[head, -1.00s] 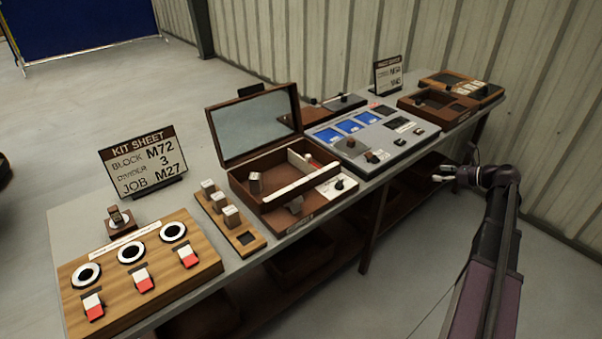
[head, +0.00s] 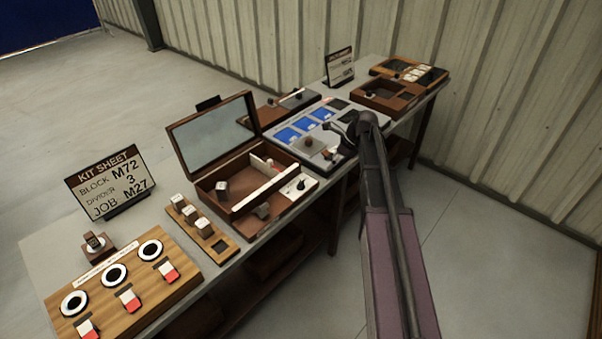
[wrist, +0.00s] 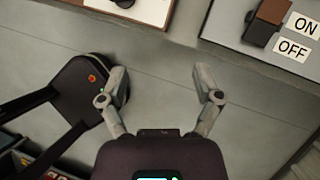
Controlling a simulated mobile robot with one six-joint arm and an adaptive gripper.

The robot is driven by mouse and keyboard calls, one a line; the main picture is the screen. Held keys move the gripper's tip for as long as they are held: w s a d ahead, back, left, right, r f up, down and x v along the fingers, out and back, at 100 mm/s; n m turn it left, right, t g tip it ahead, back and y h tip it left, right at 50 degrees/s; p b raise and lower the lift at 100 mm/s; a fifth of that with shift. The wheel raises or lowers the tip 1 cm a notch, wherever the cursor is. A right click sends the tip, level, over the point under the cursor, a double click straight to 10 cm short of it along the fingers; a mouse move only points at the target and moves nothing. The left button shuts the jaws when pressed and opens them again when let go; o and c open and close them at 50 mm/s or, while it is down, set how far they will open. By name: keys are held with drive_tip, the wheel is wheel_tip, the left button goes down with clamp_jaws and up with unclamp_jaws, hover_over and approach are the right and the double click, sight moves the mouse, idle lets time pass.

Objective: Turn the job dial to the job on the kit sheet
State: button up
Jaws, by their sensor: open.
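The kit sheet (head: 110,183) stands upright at the left of the bench in the head view and reads block M72, divider 3, job M27. A black knob on a white plate (head: 287,192), at the right front of the open brown box, looks like the job dial; its markings are too small to read. In the wrist view the white plate (wrist: 150,10) shows at the top edge, with only part of the black knob in frame. My gripper (wrist: 162,78) is open and empty, apart from the plate, with floor seen between its fingers. In the head view my arm partly hides it.
The brown box (head: 205,185) has a raised mirrored lid (head: 210,130). A grey panel with ON and OFF labels (wrist: 292,48) and a brown-black switch lies right of it. A wooden board (head: 150,290) with rings and red-white switches is at front left. A second sign (head: 340,68) stands farther back.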

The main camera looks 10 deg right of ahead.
sight(301, 182)
drive_tip(key=a+r+g+h+p, duration=0.1)
drive_tip(key=a+r+h+p, duration=0.1)
drive_tip(key=a, duration=0.3)
drive_tip(key=a+r+n+g+h+p, duration=0.1)
drive_tip(key=a+r+h+p, duration=0.2)
drive_tip(key=a+r+p, duration=0.1)
drive_tip(key=shift+a+p, duration=0.65)
drive_tip(key=shift+a, duration=0.5)
drive_tip(key=shift+f, duration=0.15)
wheel_tip(301, 182, down, 13)
drive_tip(key=b, duration=1.3)
drive_tip(key=shift+f+b, duration=0.15)
drive_tip(key=shift+b, duration=0.25)
drive_tip(key=c, duration=1.1)
